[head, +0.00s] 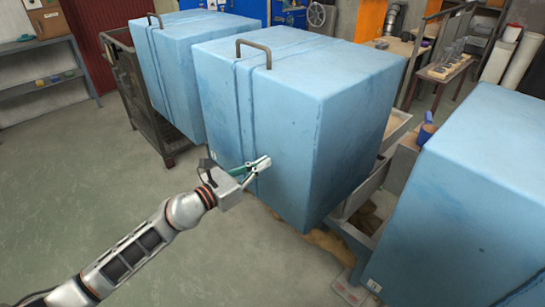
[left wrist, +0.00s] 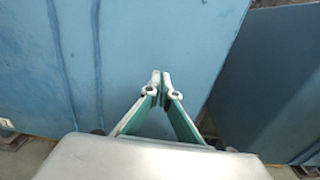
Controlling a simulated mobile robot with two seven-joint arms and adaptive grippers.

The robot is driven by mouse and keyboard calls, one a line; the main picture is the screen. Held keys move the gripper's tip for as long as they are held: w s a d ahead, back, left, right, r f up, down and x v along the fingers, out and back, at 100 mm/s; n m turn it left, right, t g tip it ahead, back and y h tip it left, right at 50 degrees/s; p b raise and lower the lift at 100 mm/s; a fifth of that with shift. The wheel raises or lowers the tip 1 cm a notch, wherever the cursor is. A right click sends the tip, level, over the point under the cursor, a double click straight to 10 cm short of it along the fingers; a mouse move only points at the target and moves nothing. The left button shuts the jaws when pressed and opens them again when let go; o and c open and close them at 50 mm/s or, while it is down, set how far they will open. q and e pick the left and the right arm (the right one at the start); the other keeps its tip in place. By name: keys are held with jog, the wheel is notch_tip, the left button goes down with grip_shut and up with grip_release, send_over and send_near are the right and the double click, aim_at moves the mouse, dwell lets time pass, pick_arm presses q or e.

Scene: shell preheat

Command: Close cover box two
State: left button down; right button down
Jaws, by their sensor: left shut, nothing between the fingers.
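Three large light-blue box covers show in the head view: one at the back left (head: 175,62), one in the middle (head: 285,120) and one at the right (head: 470,195). I cannot read which is number two. The back-left and middle covers have dark bar handles on top. My left gripper (head: 262,165) is shut and empty in front of the middle cover's near face; I cannot tell if it touches. In the left wrist view my left gripper (left wrist: 161,82) has its fingertips together before a blue face (left wrist: 60,65). My right gripper is not in view.
Grey metal troughs with sandy material (head: 365,220) lie between the middle and right covers, with a blue scoop (head: 425,131) there. A dark metal frame (head: 135,95) stands under the back-left cover. Shelves (head: 45,75) stand at far left. The grey floor at left is clear.

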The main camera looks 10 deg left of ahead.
aim_at(280, 153)
pick_arm(q)
jog(key=shift+x, duration=2.15)
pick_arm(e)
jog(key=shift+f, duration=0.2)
